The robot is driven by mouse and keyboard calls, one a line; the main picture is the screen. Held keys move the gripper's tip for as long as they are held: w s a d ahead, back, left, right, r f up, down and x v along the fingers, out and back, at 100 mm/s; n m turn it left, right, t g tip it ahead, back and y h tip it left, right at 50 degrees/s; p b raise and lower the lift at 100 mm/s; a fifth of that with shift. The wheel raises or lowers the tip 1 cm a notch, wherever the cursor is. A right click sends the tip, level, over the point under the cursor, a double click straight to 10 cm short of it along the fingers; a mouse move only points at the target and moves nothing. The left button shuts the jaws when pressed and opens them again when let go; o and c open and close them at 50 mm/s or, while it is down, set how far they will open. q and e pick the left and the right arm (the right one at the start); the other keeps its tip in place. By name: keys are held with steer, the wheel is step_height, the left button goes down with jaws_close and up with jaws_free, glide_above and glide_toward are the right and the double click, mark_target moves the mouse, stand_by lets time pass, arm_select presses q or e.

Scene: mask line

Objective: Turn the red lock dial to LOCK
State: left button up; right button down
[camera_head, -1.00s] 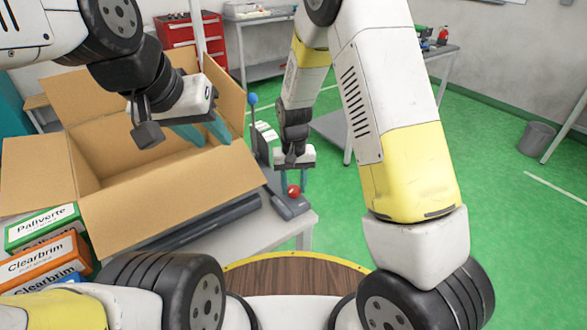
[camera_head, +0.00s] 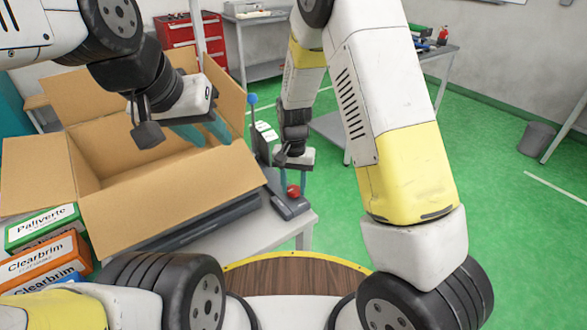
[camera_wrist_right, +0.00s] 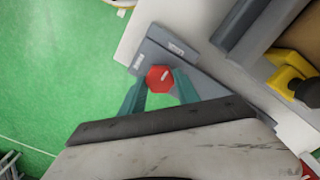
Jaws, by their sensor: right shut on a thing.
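The red lock dial (camera_head: 293,191) sits on a grey plate (camera_head: 290,207) at the table's right end. In the right wrist view the dial (camera_wrist_right: 160,78) is a red knob with a short white mark, and the grey plate (camera_wrist_right: 150,52) carries two small white labels too blurred to read. My right gripper (camera_head: 292,184) points down over it, its teal fingers closed on either side of the dial; they also show in the right wrist view (camera_wrist_right: 160,84). My left gripper (camera_head: 204,133) is open and empty over the cardboard box.
The open cardboard box (camera_head: 175,190) stands on the table (camera_head: 245,235) left of the dial. A lever with a blue ball (camera_head: 253,99) rises behind the dial. Labelled cartons (camera_head: 45,260) stand at the lower left.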

steer(key=c, duration=0.9)
jaws_free()
steer(key=shift+r, duration=3.95)
steer(key=shift+r, duration=0.2)
step_height(320, 180, up, 7)
steer(key=y, duration=0.1)
glide_above(294, 189)
steer(key=s+d, duration=0.2)
steer(key=d, duration=0.1)
steer(key=s+d+r+n+t+y, duration=0.1)
steer(key=s+d+r+t+y, duration=0.15)
steer(key=s+d+r, duration=0.4)
steer(key=s+d+r+n+t+h, duration=0.1)
steer(key=s+d+r+t, duration=0.2)
steer(key=s+r, duration=0.5)
steer(key=s+d, duration=0.1)
steer(key=s, duration=0.2)
steer(key=shift+d+n+t, duration=0.15)
steer(key=shift+n+t, duration=0.15)
steer(key=shift+t, duration=0.05)
